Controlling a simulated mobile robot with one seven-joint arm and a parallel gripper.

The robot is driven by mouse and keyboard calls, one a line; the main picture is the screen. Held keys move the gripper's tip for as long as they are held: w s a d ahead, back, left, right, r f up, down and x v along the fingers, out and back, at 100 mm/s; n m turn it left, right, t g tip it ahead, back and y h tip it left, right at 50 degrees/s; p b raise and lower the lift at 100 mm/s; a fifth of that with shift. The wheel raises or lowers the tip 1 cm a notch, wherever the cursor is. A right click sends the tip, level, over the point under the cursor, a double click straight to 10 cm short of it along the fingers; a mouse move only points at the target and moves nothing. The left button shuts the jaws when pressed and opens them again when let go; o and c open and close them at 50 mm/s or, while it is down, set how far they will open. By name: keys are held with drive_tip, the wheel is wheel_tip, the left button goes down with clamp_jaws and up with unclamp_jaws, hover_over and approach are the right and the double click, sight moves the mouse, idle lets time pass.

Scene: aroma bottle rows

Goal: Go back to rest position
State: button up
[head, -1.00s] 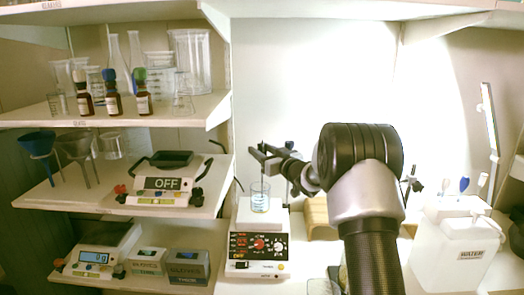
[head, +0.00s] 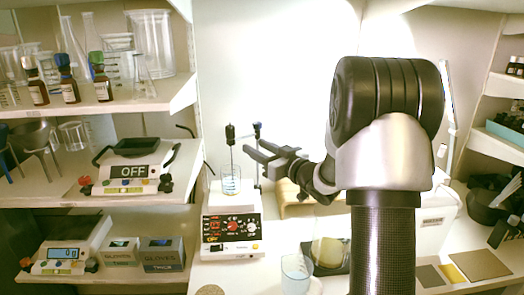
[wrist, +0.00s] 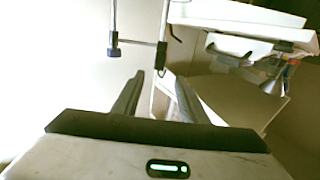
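My gripper (head: 252,154) is at the end of my arm in the head view, in front of the pale back wall. It is above and just right of a small beaker (head: 231,182). In the wrist view my gripper (wrist: 160,76) shows two dark fingers spread apart with nothing between them. The beaker stands on a hotplate stirrer (head: 231,225) with a red and black panel. A dark stand and probe (head: 230,133) rise behind and above the beaker, close to the fingers.
Brown bottles (head: 70,92) stand on the upper left shelf. An OFF scale (head: 132,171) is on the middle shelf, with glove boxes (head: 162,254) below. Beaker glassware (head: 296,274) stands at the front of the bench. Shelves with a teal tray (head: 508,132) are at right.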

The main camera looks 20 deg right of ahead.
drive_tip(key=shift+v, duration=0.85)
drive_tip(key=s+d+r+m+g+h, duration=0.2)
drive_tip(key=s+r+m+g+h, duration=0.15)
drive_tip(key=s+r+h, duration=0.5)
drive_tip(key=s+a+f+g+y, duration=0.1)
drive_tip(key=s+a+f+g, duration=0.2)
drive_tip(key=s, duration=0.7)
drive_tip(key=s+a+f+m+g, duration=0.1)
drive_tip(key=s+a+f+g, duration=0.15)
drive_tip(key=s, duration=0.75)
drive_tip(key=s+a+f+g+y, duration=0.1)
drive_tip(key=s+a+f+g, duration=0.2)
drive_tip(key=s, duration=0.6)
wheel_tip(320, 180, up, 14)
drive_tip(key=t+p, duration=0.1)
drive_tip(key=p, duration=1.2)
drive_tip(key=shift+a+f+p, duration=0.25)
drive_tip(key=shift+a+p, duration=0.05)
drive_tip(key=shift+a, duration=0.15)
